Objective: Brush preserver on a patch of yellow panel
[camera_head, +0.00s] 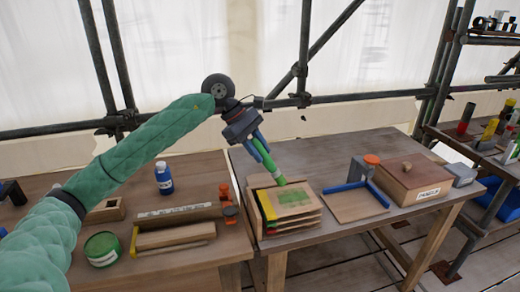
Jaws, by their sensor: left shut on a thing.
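My left gripper (263,157) reaches in from the left and is shut on a slim green brush-like tool (275,173) with a pale band. The tool slants down, and its lower end is at or just above the top of a stack of thin boards (305,217); I cannot tell whether it touches. The top board has a pale yellowish face with a green patch (291,195), close to the tool's end. A yellow strip or panel edge (266,205) shows at the stack's left side. A green round tin (102,249) with a white label stands on the left bench. My right gripper is out of view.
A blue bottle (163,178), a small wooden box (105,211) and a labelled wooden block (179,213) are on the left bench. Right of the stack are a board with a blue bar (343,187) and a lidded wooden box (411,180). Scaffold poles stand behind.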

